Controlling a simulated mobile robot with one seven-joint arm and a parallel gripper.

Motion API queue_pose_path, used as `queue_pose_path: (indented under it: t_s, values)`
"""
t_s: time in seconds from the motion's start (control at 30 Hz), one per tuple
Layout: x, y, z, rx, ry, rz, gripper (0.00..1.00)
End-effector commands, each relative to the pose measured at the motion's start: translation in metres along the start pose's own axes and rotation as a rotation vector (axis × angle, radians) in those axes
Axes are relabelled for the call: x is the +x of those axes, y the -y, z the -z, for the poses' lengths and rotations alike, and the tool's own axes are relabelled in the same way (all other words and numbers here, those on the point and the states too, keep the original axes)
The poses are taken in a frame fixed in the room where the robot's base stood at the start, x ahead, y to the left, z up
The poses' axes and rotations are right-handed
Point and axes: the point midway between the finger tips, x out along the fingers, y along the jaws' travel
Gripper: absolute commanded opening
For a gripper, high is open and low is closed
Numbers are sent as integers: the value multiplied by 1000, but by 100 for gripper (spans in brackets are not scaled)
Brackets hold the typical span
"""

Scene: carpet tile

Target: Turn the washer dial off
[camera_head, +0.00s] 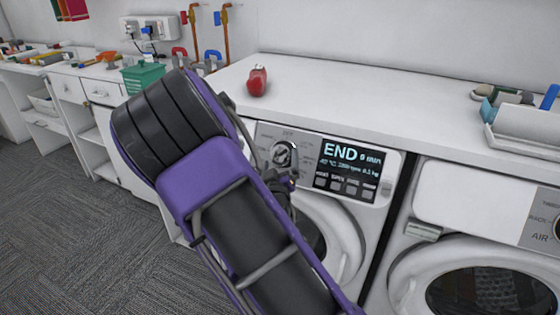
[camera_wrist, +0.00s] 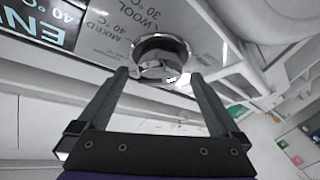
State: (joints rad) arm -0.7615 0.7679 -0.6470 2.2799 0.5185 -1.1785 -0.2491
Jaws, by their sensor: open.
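The washer (camera_head: 388,215) stands under the white counter, and its lit display (camera_head: 347,167) reads END. Its round silver dial (camera_head: 284,154) is on the panel left of the display. In the wrist view the dial (camera_wrist: 160,56) shows its chrome rim, with printed labels such as WOOL and MIXED beside it. My gripper (camera_wrist: 160,75) is open and empty, its two fingers pointing at the panel. The dial appears between and just beyond the fingertips; I cannot tell whether they touch it. In the head view my arm hides most of the gripper and the washer's left part.
A second machine (camera_head: 480,205) stands close on the right. On the counter (camera_head: 370,100) are a red object (camera_head: 257,80) and a white tray (camera_head: 525,125). A green box (camera_head: 143,77) sits on the left counter. Carpeted floor (camera_head: 60,235) is clear at the left.

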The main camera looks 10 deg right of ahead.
Motion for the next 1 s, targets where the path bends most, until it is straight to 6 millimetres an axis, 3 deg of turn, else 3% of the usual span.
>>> queue_pose_path:
  t_s: [0.13, 0.43, 0.87, 1.0]
  values:
    - [11, 0, 0, -1, 0, 0, 100]
    - [14, 0, 0, -1, 0, 1, 100]
    - [13, 0, 0, -1, 0, 0, 24]
    - [13, 0, 0, -3, 0, 1, 21]
